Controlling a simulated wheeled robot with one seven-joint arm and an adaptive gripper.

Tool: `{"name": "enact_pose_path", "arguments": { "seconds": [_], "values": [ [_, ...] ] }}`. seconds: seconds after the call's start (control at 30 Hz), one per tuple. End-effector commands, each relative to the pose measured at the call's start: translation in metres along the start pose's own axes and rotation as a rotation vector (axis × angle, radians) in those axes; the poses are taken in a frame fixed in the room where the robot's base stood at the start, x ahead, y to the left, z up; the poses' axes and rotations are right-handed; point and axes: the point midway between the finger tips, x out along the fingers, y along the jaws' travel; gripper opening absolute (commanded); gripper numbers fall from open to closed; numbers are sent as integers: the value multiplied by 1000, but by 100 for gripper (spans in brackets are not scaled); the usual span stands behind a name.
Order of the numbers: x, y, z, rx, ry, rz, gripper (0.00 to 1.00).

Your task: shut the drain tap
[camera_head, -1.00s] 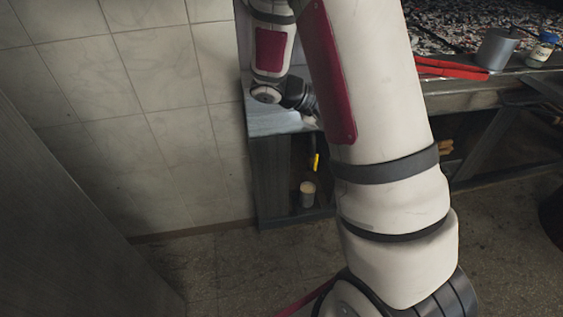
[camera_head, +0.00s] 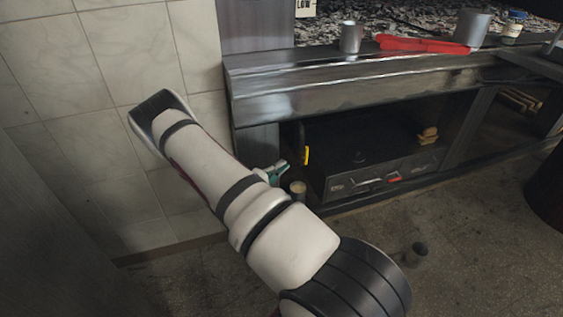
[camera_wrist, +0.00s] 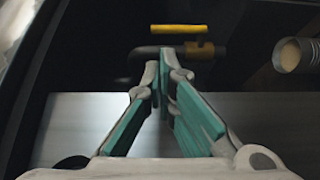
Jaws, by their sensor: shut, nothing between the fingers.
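The drain tap shows a yellow lever (camera_wrist: 180,28) and a brass-coloured body (camera_wrist: 200,50) on a dark pipe (camera_wrist: 150,53) in the wrist view. The lever lies roughly parallel to the pipe. In the head view the yellow lever (camera_head: 306,155) stands in the dark opening under the grill's left end. My gripper (camera_wrist: 164,66) is shut and empty, its teal-lined fingertips close below the pipe in the picture; contact cannot be told. In the head view my gripper (camera_head: 278,171) is left of and below the lever, partly hidden by my arm.
A pale-topped cup (camera_wrist: 288,54) stands right of the tap; it also shows in the head view (camera_head: 298,188). A drawer front (camera_head: 375,182) is further right. A dark cylinder (camera_head: 415,254) is on the floor. The tiled wall (camera_head: 90,130) bounds the left.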

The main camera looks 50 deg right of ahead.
Motion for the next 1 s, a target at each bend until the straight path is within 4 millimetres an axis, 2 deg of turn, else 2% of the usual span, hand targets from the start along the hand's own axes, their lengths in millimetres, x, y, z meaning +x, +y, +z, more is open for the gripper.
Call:
{"name": "enact_pose_path", "arguments": {
  "seconds": [0.03,0.13,0.57,0.67,1.0],
  "values": [
    [1,-8,0,-3,11,3,0],
    [2,-14,0,-3,23,6,0],
    [6,-14,-1,-2,24,6,0],
    [16,-15,0,-2,23,6,0],
    [74,-15,-2,-1,22,7,0]
  ]
}}
